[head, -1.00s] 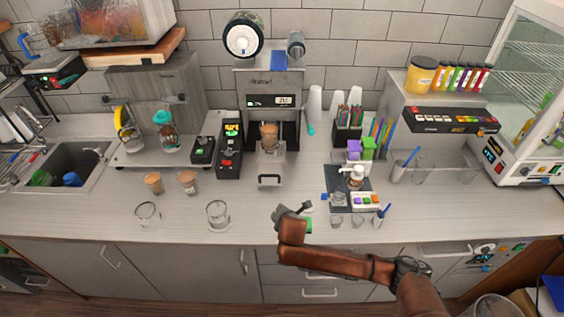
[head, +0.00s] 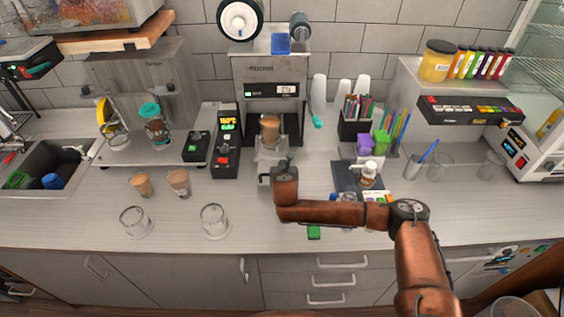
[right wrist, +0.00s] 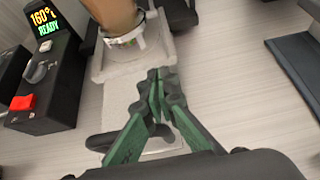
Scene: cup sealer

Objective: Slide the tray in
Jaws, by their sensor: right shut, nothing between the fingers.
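The cup sealer (head: 270,88) stands against the back wall with a lit display. Its pale tray (head: 270,158) sticks out of the front and holds a brown-filled cup (head: 270,130). In the right wrist view the tray (right wrist: 117,93) shows with the cup (right wrist: 115,14) in its ring, and the dark handle (right wrist: 112,141) lies partly behind my fingers. My right gripper (head: 275,172) is at the tray's front end; its green fingers (right wrist: 160,84) are shut and empty, tips over the tray's front part. Whether they touch the tray cannot be told. My left gripper is out of view.
A black control box (head: 226,150) with a red button and "160° READY" display stands close left of the tray. Two filled cups (head: 179,182) and two clear cups (head: 214,221) stand to the left. A dark mat (head: 345,177) with bottles lies right.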

